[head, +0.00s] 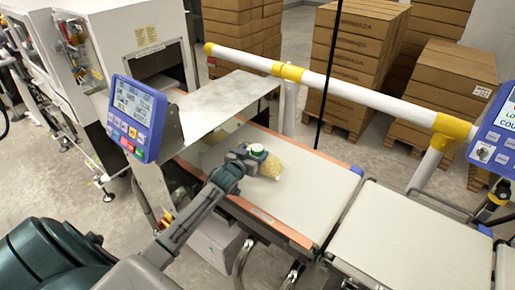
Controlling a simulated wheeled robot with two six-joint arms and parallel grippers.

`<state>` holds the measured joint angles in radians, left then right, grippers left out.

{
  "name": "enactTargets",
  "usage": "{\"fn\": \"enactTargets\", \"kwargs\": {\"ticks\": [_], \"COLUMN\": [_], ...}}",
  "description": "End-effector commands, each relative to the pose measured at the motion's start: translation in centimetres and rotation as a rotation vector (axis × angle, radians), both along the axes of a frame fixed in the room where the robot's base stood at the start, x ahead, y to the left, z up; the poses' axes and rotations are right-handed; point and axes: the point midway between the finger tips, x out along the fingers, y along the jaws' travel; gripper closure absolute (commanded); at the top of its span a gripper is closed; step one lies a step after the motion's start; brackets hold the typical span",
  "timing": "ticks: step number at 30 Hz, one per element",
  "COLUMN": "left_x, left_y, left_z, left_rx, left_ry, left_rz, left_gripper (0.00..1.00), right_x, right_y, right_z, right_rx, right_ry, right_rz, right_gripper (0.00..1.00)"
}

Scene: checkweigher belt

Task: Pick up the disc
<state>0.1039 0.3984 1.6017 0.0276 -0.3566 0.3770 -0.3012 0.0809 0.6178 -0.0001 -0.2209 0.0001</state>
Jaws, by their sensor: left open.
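A small round disc (257,149), white on top with a green rim, shows over the pale belt (297,193). A see-through bag of yellow pieces (271,167) lies on the belt just beside and below the disc in the picture. My left gripper (248,157) is open and right at the disc and bag, reaching in from the lower left. Whether its fingers touch the disc, and what the disc rests on, is too small to tell. My right gripper is not in view.
A metal cover (226,103) hangs over the belt's far end. A blue control panel (136,117) stands left of the belt. A white and yellow rail (340,87) runs behind it. A second belt (405,240) is at right. Stacked cartons (357,57) stand on pallets behind.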

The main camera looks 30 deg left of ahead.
Motion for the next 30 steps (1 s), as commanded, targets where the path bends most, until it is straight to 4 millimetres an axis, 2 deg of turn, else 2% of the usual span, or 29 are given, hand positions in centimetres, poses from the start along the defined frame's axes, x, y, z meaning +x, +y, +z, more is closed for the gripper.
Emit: {"fn": "enactTargets", "kwargs": {"ticks": [1,3,7,17,24,27,30], "left_x": [0.8,1.7,3.0,3.5,3.5,3.5,3.5], "left_y": [0.0,0.0,0.2,0.3,0.3,0.3,0.3], "left_z": [0.4,0.2,-0.3,-0.6,-0.6,-0.6,-0.6], "left_rx": [-0.003,-0.003,-0.002,0.0,0.0,0.0,0.0], "left_ry": [0.001,0.0,0.0,0.0,0.0,0.0,0.0], "left_rz": [0.002,0.002,0.0,0.0,0.0,0.0,0.0], "left_gripper": [0.3,0.3,0.3,0.3,0.75,0.82,0.82], "right_x": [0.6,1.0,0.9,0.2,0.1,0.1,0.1], "right_y": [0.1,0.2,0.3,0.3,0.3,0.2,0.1], "right_z": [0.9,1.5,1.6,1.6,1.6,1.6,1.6], "right_rx": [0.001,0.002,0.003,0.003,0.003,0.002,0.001], "right_ry": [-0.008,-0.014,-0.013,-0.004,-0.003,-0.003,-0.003], "right_rz": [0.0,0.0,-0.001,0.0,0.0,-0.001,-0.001], "right_gripper": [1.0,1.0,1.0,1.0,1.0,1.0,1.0]}}
